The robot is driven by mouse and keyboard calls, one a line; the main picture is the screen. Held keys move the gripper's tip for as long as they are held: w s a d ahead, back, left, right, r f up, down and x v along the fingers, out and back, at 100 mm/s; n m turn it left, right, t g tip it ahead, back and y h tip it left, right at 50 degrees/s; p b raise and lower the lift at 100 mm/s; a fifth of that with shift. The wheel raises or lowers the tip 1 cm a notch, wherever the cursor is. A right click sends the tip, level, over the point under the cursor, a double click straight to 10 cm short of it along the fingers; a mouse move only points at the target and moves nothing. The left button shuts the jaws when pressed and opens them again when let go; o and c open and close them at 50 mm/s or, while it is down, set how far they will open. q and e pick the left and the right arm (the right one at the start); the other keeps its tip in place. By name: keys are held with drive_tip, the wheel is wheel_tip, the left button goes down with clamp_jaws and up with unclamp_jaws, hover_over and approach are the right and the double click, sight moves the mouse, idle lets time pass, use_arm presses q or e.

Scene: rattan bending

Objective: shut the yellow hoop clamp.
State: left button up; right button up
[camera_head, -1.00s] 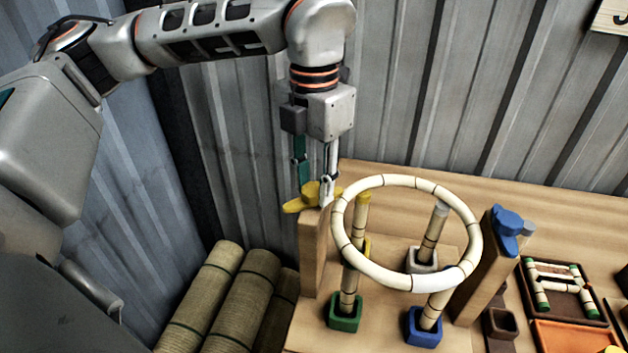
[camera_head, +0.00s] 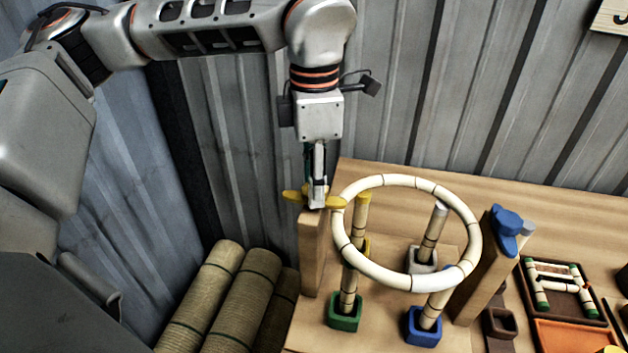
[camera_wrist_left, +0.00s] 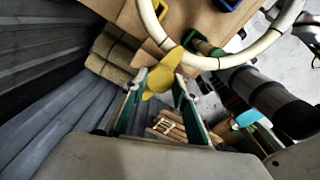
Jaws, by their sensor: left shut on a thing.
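The yellow hoop clamp (camera_head: 335,202) sits on top of the left wooden post (camera_head: 312,255), beside the left rim of the pale rattan hoop (camera_head: 385,180). My left gripper (camera_head: 317,203) points down from above and is shut on the yellow clamp. In the left wrist view, the yellow clamp (camera_wrist_left: 163,74) lies between the fingers of the gripper, close to the hoop (camera_wrist_left: 160,38). The gripper hides the middle of the clamp in the head view. My right gripper is not in view.
A blue clamp (camera_head: 508,222) tops the right post. Bamboo legs stand in green (camera_head: 345,313), blue (camera_head: 423,327) and grey (camera_head: 421,260) sockets under the hoop. Rattan rolls (camera_head: 235,290) lie at the lower left. A dark tray (camera_head: 590,312) is at the right.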

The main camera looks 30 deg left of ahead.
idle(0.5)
use_arm(q)
drive_tip(key=o, duration=1.1)
wheel_tip(320, 180, up, 12)
